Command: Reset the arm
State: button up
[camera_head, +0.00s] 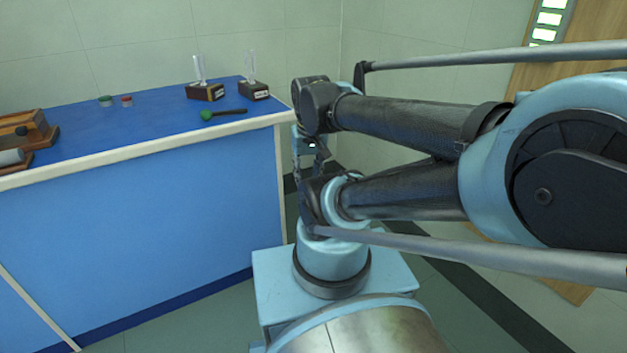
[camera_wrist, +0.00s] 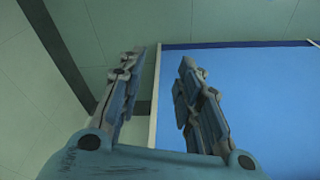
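My gripper (camera_wrist: 158,75) is open and empty in the wrist view, its two fingers spread apart. Between and behind the fingers I see the blue bench front with its pale edge, and the tiled floor. In the head view my arm is folded, with its dark links and pale blue joints filling the right half. There my gripper (camera_head: 310,165) hangs partly hidden behind the arm's joints, beside the bench's right end and below its top.
The blue bench (camera_head: 150,215) stands at left. On its top are two clear cuvettes on wooden blocks (camera_head: 206,92) (camera_head: 254,90), a green-headed tool (camera_head: 222,114), small green (camera_head: 105,101) and red (camera_head: 127,100) caps, and a wooden device (camera_head: 30,135). A wooden door (camera_head: 520,85) is at right.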

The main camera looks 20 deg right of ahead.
jog(key=shift+s+d+f+n, duration=0.3)
jog(key=shift+s+d+f, duration=0.25)
jog(key=shift+d+f, duration=0.3)
jog(key=shift+w+f, duration=0.15)
jog(key=shift+w, duration=0.15)
jog(key=shift+d, duration=0.1)
